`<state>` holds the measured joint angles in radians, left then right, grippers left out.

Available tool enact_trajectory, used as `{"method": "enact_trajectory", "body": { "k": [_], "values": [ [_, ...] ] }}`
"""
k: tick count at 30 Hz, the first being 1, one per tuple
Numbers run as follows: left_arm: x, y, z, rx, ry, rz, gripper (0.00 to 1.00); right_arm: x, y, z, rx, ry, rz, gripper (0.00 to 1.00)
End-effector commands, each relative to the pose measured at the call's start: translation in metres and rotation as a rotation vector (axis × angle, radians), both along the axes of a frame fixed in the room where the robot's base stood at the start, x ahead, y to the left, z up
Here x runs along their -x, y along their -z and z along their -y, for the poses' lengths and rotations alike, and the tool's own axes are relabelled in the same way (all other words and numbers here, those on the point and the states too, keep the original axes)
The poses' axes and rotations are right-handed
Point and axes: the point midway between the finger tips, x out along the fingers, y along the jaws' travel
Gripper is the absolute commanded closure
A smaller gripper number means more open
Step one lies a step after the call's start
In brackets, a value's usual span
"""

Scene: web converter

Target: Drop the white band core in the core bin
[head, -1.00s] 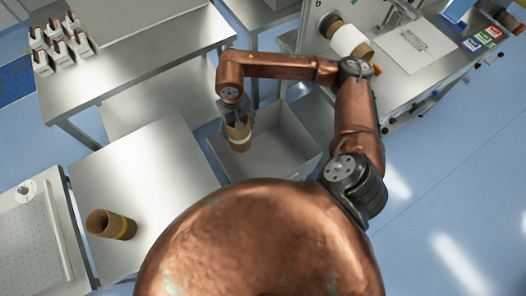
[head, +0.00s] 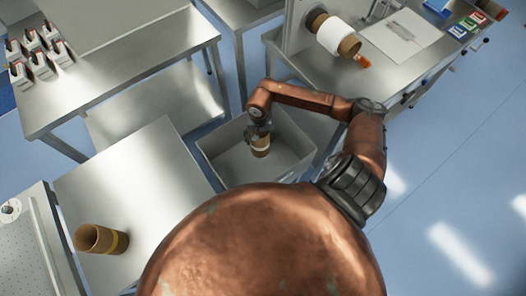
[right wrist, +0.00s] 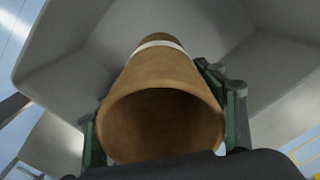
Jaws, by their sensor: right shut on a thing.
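The white band core is a brown cardboard tube (head: 261,148) with a white band. My right gripper (head: 259,133) is shut on it and holds it upright over the core bin, a grey open box (head: 222,158). In the right wrist view the core (right wrist: 165,95) sits between the fingers, its open end toward the camera and its white band near the far end. The bin's grey walls (right wrist: 80,50) surround it there. I cannot tell how far the core's lower end is above the bin floor. My left gripper is not in view.
A second cardboard core with a yellow band (head: 101,239) lies on the steel table at the left. A white roll on a brown core (head: 337,35) is mounted on the machine at the top. Several small boxes (head: 38,62) stand on the back-left table.

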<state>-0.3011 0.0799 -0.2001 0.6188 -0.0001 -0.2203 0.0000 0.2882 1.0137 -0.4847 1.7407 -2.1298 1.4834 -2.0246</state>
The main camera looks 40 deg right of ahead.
Motion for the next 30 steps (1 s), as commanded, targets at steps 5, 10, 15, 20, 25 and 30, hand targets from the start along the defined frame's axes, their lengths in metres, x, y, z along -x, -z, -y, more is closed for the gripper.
{"method": "enact_trajectory", "body": {
  "k": [5,10,15,20,25,30],
  "values": [
    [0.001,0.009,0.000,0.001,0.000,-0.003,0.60,0.000,0.022,-0.001,-0.001,0.001,-0.002,0.65],
    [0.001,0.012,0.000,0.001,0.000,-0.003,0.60,0.000,0.030,0.000,-0.001,0.000,0.001,0.65],
    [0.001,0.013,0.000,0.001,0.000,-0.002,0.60,-0.001,0.031,0.000,0.000,0.000,0.001,0.65],
    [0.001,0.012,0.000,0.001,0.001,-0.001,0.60,0.000,0.031,0.000,0.001,0.000,0.001,0.65],
    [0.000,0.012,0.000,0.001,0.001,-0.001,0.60,0.000,0.031,0.000,0.001,0.000,0.001,0.24],
    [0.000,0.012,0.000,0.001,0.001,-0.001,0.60,0.000,0.031,0.000,0.001,0.000,0.001,0.15]
  ]
}}
